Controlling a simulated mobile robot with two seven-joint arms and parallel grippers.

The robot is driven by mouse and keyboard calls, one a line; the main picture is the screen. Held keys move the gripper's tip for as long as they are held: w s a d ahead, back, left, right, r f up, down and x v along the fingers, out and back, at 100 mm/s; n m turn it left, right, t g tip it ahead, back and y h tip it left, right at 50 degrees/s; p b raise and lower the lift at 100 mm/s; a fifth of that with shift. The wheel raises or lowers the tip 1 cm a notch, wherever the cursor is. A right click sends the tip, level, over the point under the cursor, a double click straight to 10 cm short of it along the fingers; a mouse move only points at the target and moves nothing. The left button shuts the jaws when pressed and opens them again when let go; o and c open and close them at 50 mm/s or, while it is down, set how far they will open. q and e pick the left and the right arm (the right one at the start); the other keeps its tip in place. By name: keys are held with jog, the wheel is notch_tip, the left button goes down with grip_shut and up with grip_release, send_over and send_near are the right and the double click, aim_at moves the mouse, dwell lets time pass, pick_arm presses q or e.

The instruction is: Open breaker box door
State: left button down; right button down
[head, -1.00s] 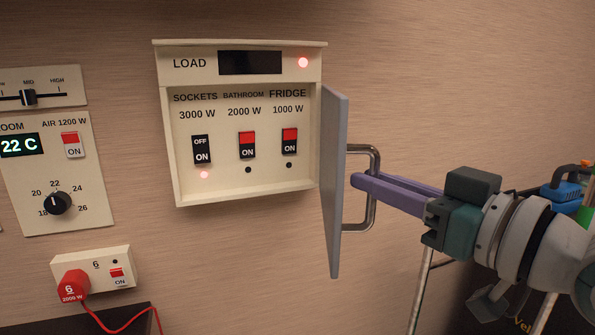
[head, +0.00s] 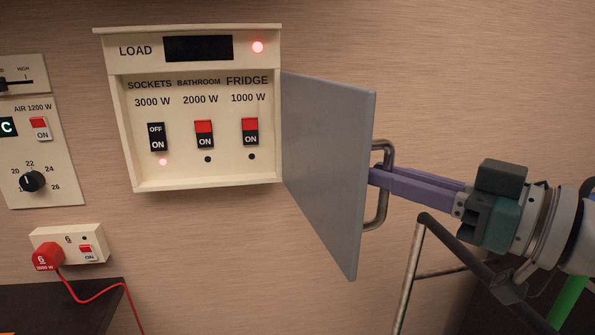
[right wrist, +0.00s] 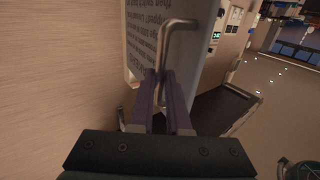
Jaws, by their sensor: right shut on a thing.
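The breaker box (head: 190,187) is on the wall at the centre-left of the head view, its switches labelled SOCKETS, BATHROOM and FRIDGE in plain sight. Its grey door (head: 325,165) is swung open on the right side, standing out from the wall. The door's metal loop handle (head: 388,153) is on the door's outer face. My right gripper (head: 375,177) is shut on the handle, with its purple fingers coming from the right. In the right wrist view the fingers (right wrist: 163,105) are at the handle (right wrist: 166,45) against the door. My left gripper is not in view.
A panel with a dial (head: 32,181) is on the wall at the left. Below it a socket box (head: 75,245) holds a red plug (head: 47,258) with a red cord. A dark metal frame (head: 480,265) stands at the lower right near my right arm.

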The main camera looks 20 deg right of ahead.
jog(key=shift+r, duration=0.25)
jog(key=c, duration=1.1)
grip_release()
jog(key=shift+w, duration=0.2)
jog(key=shift+o, duration=1.1)
jog(key=shift+f, duration=0.1)
jog(key=shift+s, duration=0.15)
jog(key=p+v, duration=0.1)
jog(key=v, duration=0.8)
jog(key=shift+s+d, duration=0.25)
jog(key=shift+s, duration=0.1)
